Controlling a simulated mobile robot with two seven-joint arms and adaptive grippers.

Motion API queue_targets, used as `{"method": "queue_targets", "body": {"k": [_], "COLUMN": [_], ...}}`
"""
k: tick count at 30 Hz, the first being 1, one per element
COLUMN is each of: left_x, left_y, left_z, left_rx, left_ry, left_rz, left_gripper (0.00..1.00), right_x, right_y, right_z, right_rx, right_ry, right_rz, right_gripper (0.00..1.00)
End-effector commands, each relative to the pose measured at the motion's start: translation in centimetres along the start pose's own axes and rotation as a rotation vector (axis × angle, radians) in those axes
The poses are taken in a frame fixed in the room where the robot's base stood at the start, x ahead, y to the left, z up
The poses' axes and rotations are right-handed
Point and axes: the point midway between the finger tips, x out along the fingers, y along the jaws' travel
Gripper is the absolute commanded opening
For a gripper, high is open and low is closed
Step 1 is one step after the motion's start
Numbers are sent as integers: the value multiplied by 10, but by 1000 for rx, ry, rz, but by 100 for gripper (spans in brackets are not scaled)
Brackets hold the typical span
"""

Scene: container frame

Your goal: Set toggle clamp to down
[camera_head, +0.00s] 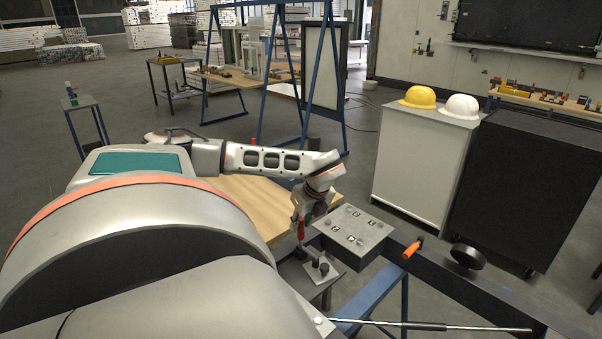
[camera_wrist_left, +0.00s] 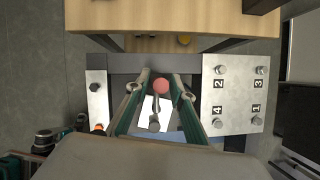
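The toggle clamp has a red handle (camera_head: 301,228) that stands roughly upright in the head view, above a light metal base plate (camera_head: 321,268) with dark round parts. In the left wrist view its round red end (camera_wrist_left: 161,87) shows from above, with a metal part below it in the picture. My left gripper (camera_wrist_left: 161,80) reaches down over it. Its two fingers lie on either side of the red end, with visible gaps, so it looks open around the handle. The clamp's lower part is partly hidden in the head view. My right gripper is not in view.
A metal plate (camera_head: 354,232) with bolts and numbers lies right of the clamp. A wooden board (camera_head: 249,203) is behind it. An orange handle (camera_head: 412,249) and a black knob (camera_head: 467,256) sit on the dark frame beam to the right. A cabinet with helmets (camera_head: 422,165) stands beyond.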

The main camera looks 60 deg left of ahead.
Motion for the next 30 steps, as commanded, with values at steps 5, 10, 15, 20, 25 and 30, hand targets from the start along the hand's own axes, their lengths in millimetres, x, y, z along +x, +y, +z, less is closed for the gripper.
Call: {"method": "queue_targets", "body": {"k": [5,10,15,20,25,30], "left_x": [0,0,-12,-42,-79,-100], "left_y": [0,0,-1,-2,-2,-1], "left_z": [0,1,2,1,1,1], "left_rx": [0,-1,-2,-2,-3,-3], "left_ry": [-1,-2,-3,-2,-2,-2], "left_rz": [0,0,-3,-7,-6,-5], "left_gripper": [32,32,32,32,32,32], "right_x": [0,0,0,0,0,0], "right_y": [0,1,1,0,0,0], "right_z": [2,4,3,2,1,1], "right_rx": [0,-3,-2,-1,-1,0], "right_ry": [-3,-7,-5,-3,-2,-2], "right_rz": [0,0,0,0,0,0], "right_gripper": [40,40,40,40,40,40]}}
